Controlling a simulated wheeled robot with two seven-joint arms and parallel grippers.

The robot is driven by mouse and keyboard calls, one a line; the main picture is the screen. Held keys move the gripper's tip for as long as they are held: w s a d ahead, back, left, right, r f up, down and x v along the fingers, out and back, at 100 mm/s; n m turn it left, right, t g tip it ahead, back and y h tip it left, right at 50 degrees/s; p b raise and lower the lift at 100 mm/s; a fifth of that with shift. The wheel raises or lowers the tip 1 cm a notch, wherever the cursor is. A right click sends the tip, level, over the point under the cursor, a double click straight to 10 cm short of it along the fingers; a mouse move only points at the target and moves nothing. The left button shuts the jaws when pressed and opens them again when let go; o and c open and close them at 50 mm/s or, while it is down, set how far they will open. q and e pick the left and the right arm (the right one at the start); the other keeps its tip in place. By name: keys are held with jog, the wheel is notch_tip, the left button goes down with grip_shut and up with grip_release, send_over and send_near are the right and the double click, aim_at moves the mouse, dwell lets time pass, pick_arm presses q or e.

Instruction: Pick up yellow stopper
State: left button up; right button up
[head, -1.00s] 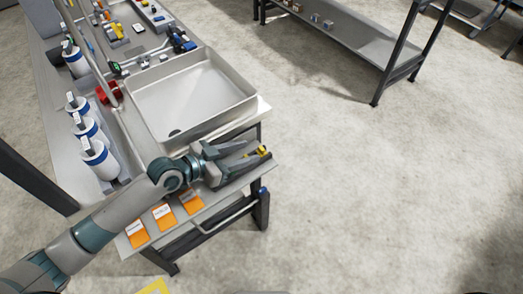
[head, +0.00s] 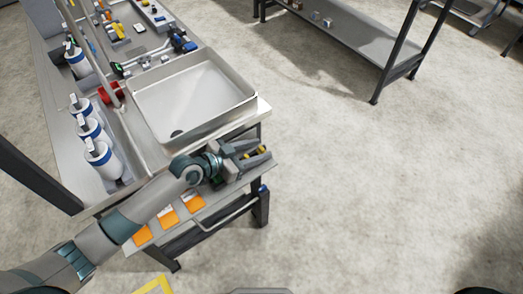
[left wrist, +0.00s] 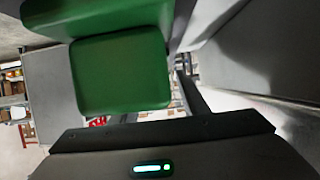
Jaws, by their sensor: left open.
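The yellow stopper (head: 261,150) is a small yellow piece at the fingertips of my left gripper (head: 257,156) in the head view, by the right end of the bench. The jaws are open. The fingers partly hide the stopper, and I cannot tell whether they touch it. The left wrist view does not clearly show the stopper. A large green block-like shape (left wrist: 120,72) fills its upper left, close to the camera. My right gripper is in neither view.
A steel sink basin (head: 195,95) lies just behind my left gripper. White bottles with blue bands (head: 101,155) stand on the left. Orange-and-white cards (head: 168,219) lie in front. A metal shelf table (head: 350,35) stands at the back; open floor (head: 390,190) lies right.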

pick_arm(q)
jog(key=c, duration=1)
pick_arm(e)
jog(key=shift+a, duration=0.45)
pick_arm(q)
jog(key=shift+r, duration=0.15)
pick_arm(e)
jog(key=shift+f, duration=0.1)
